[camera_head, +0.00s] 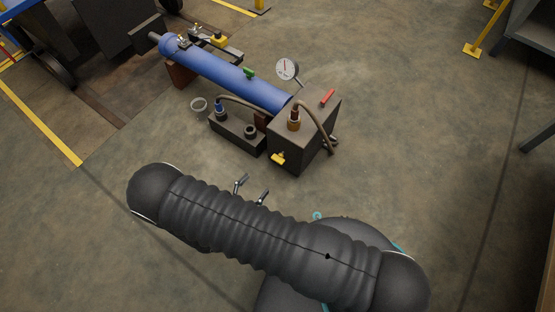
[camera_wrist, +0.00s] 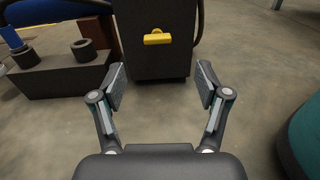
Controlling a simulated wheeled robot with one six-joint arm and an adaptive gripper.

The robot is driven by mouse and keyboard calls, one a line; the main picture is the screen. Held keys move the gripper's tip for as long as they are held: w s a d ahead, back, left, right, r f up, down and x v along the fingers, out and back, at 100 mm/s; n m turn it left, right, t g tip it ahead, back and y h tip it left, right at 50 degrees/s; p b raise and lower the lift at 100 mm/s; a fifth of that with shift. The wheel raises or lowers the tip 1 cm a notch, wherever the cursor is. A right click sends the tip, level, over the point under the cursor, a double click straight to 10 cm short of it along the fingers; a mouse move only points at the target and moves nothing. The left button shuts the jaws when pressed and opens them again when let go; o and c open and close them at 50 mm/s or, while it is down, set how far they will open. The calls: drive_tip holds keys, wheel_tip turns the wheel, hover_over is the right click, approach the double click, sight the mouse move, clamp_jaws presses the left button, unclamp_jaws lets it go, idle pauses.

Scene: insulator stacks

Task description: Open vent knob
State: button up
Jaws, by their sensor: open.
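A yellow knob (camera_head: 278,158) sits low on the front face of a dark box-shaped block (camera_head: 318,140). In the wrist view the yellow knob (camera_wrist: 157,38) is a short horizontal bar near the top centre, on the block's face (camera_wrist: 157,62). No label shows which part is the vent knob. My gripper (camera_head: 252,190) is in front of the block, partly hidden by my arm. In the wrist view my gripper (camera_wrist: 161,85) is open and empty, its fingers spread wide below the knob and apart from it.
A blue cylinder (camera_head: 225,74) with a green knob (camera_head: 249,73) runs behind the block. A gauge (camera_head: 288,69), a red handle (camera_head: 327,97) and a hose (camera_head: 318,121) are near the block. A smaller dark block (camera_head: 236,134) stands left. The floor in front is clear.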

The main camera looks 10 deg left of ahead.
sight(276, 161)
drive_tip(key=shift+n+y, duration=0.4)
drive_tip(key=x, duration=1.3)
drive_tip(key=shift+f, duration=0.3)
drive_tip(key=c, duration=1.2)
drive_tip(key=shift+o, duration=0.2)
